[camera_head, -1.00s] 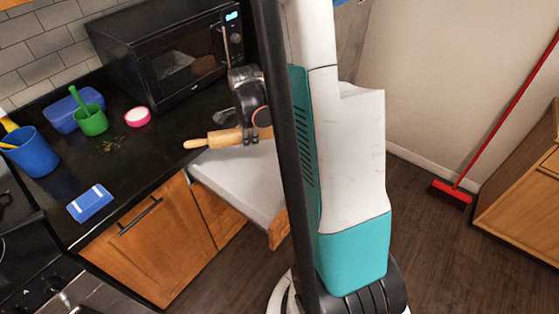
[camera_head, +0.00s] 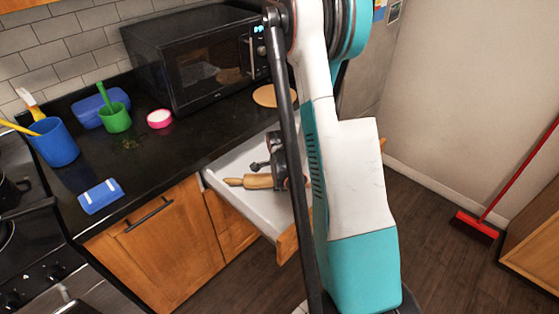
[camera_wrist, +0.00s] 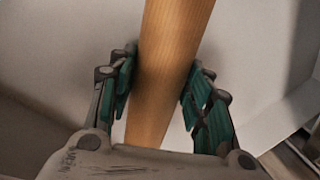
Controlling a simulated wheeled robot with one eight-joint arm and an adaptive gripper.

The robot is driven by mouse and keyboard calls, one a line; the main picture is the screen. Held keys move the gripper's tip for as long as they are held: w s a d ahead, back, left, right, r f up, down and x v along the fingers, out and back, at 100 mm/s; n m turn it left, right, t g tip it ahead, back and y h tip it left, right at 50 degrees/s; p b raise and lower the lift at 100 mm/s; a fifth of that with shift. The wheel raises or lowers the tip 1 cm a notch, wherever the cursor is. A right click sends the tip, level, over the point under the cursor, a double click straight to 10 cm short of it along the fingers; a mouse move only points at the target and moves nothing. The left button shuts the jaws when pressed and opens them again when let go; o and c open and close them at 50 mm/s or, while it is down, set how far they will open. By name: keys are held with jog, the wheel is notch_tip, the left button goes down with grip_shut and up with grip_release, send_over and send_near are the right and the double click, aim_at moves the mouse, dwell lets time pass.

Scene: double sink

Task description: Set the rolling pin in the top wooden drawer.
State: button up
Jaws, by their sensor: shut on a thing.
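The wooden rolling pin (camera_head: 258,181) is over the open top drawer (camera_head: 232,165), within its outline in the head view. The drawer has a pale interior and a wooden front (camera_head: 287,244). My gripper (camera_head: 279,182) is shut on the pin's body. In the wrist view, the pin (camera_wrist: 170,45) runs between the two green-padded fingers of my gripper (camera_wrist: 160,85), with the pale drawer interior behind it. The pin's right end is hidden by my arm in the head view. I cannot tell whether the pin touches the drawer bottom.
A black microwave (camera_head: 205,70) and a round wooden board (camera_head: 268,97) are on the dark counter behind the drawer. Blue and green cups, a pink-rimmed dish (camera_head: 159,119) and a blue sponge (camera_head: 100,196) stand to the left. Floor is free in front of the cabinet.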

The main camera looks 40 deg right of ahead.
jog(key=w+d, duration=0.2)
jog(key=w+d+b, duration=0.1)
jog(key=w+d, duration=0.1)
jog(key=w, duration=0.1)
jog(key=w+d, duration=0.2)
jog(key=shift+w+d+f+b, duration=0.15)
jog(key=shift+w+d+b, duration=0.15)
jog(key=shift+w+b, duration=0.1)
jog(key=shift+w+d+f+b, duration=0.2)
jog(key=shift+w+d+b, duration=0.1)
jog(key=shift+w+d, duration=0.25)
jog(key=shift+w+d+f+b, duration=0.25)
jog(key=shift+w+d, duration=0.15)
jog(key=shift+w, duration=0.15)
jog(key=shift+f, duration=0.25)
jog(key=shift+r, duration=0.1)
jog(key=o, duration=1.5)
jog(key=p+v, duration=0.3)
jog(key=v, duration=0.9)
jog(key=shift+p, duration=0.3)
